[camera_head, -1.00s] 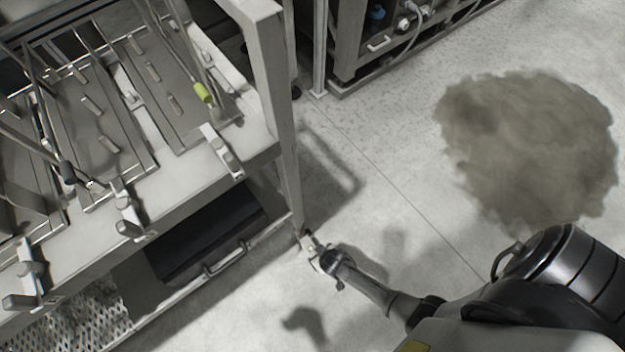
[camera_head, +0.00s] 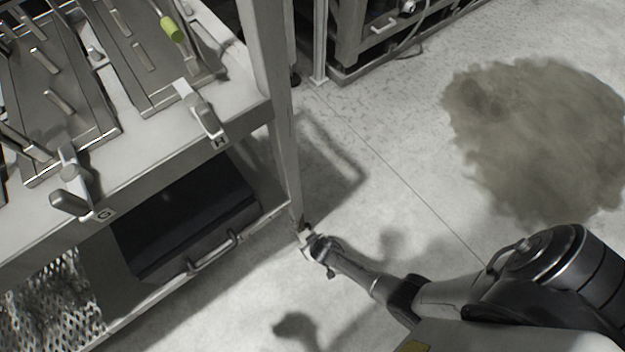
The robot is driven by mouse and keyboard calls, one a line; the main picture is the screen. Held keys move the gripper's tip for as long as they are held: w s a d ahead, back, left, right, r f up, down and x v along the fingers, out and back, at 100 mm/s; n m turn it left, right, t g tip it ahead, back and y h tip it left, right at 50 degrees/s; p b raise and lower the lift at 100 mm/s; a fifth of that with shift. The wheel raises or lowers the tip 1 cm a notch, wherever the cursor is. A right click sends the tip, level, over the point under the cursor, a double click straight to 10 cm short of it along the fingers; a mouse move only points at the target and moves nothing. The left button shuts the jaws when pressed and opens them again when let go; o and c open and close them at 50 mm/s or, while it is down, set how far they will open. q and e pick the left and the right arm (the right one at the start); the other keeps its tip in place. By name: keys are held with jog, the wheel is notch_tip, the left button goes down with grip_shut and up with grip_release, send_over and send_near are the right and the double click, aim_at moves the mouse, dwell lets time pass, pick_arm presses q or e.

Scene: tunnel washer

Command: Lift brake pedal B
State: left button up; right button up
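Brake pedal B cannot be identified in view. Two grey lever-like pedals stick out from the front rail of the metal rack: one by the letter G (camera_head: 72,190) and one by the letter H (camera_head: 203,112). My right gripper (camera_head: 305,238) is low in the middle of the camera_head view, near the foot of the rack's corner post. It is well below and to the right of both pedals. Its fingers are too small to tell if they are open, or whether they touch the post. My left gripper is not in view.
The rack's corner post (camera_head: 270,95) stands between the pedals and the open floor. A dark box with a handle (camera_head: 190,220) sits under the rack. A brownish patch (camera_head: 540,140) covers floor at right. Another metal frame (camera_head: 350,45) stands at the back.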

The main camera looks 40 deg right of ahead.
jog(key=shift+f, duration=0.2)
jog(key=c, duration=1.3)
jog(key=r+g+p, duration=0.1)
jog(key=g+p, duration=0.1)
jog(key=p, duration=0.1)
jog(key=shift+w+r, duration=0.3)
jog(key=shift+r, duration=0.1)
jog(key=shift+w+r+g+p, duration=0.1)
jog(key=shift+g+p, duration=0.3)
jog(key=shift+g, duration=0.1)
jog(key=shift+r+g, duration=0.1)
jog(key=shift+g, duration=0.5)
